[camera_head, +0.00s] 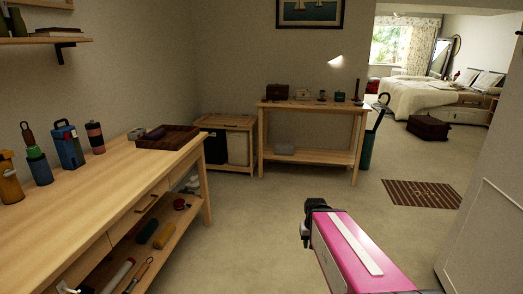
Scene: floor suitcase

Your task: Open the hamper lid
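The hamper (253,152) appears to be the low wooden-framed unit in the back corner, with a dark bag on its left and a cream bag on its right. Its flat wooden top, apparently the lid (228,121), lies level and looks shut. My pink arm reaches in from the bottom right. The dark part at its far end, apparently my gripper (306,235), is over open floor, well in front and to the right of the hamper and apart from it. Its fingers are not clear enough to tell open from shut.
A long wooden workbench (85,195) with bottles and a tray (168,138) runs along the left. A console table (310,108) stands right of the hamper, an umbrella stand (369,148) beside it. A door (490,235) is at right. The middle floor is clear.

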